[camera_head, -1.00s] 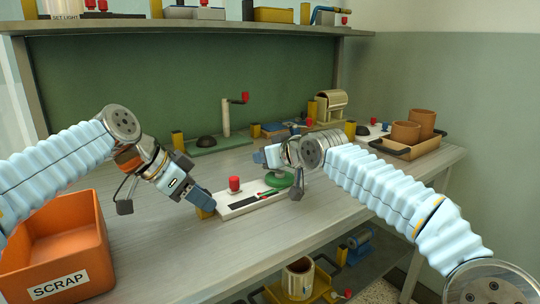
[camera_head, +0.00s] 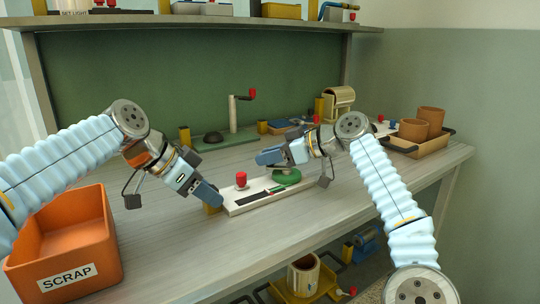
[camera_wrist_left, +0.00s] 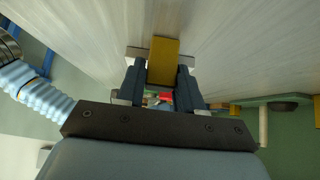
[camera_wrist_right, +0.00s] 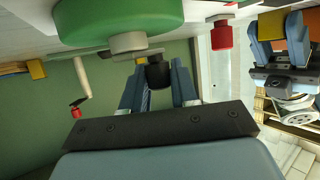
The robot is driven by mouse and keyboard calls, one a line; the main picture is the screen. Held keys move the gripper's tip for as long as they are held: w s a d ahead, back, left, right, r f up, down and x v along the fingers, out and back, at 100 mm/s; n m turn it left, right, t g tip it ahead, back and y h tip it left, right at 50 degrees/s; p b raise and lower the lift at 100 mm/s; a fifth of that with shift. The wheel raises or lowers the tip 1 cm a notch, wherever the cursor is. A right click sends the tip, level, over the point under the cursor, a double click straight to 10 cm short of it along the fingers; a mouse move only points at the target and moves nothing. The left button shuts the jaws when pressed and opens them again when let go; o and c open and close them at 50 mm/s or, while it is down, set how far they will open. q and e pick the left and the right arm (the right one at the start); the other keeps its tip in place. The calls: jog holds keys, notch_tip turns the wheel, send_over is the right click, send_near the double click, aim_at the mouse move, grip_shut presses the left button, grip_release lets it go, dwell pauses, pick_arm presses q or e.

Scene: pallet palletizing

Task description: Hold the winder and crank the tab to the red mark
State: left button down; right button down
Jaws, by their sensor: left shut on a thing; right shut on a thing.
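The winder's white base (camera_head: 232,209) lies on the bench, with a red knob (camera_head: 241,180), a dark slot (camera_head: 254,198) and a green disc (camera_head: 286,177). Small green and red marks show near the slot; I cannot clearly tell the tab from the red mark. My left gripper (camera_head: 214,200) is shut on the yellow block (camera_wrist_left: 163,58) at the winder's left end. My right gripper (camera_head: 264,159) is above the disc. In the right wrist view it is shut on the crank's black knob (camera_wrist_right: 158,75), by the green disc (camera_wrist_right: 118,20).
An orange scrap bin (camera_head: 62,240) stands at the front left. Behind are a green-based stand with a red-handled crank (camera_head: 233,115) and a beige housing (camera_head: 339,103). A tray with brown cups (camera_head: 414,148) is at the right. The bench front is clear.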

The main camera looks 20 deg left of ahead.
jog(key=shift+s, duration=0.2)
dwell(0.3)
jog(key=c, duration=0.9)
grip_release()
jog(key=shift+c, duration=0.2)
jog(key=shift+w+d+r, duration=0.1)
jog(key=shift+d+r, duration=0.1)
jog(key=shift+d, duration=0.35)
jog(key=v, duration=1.1)
jog(key=shift+a, duration=0.1)
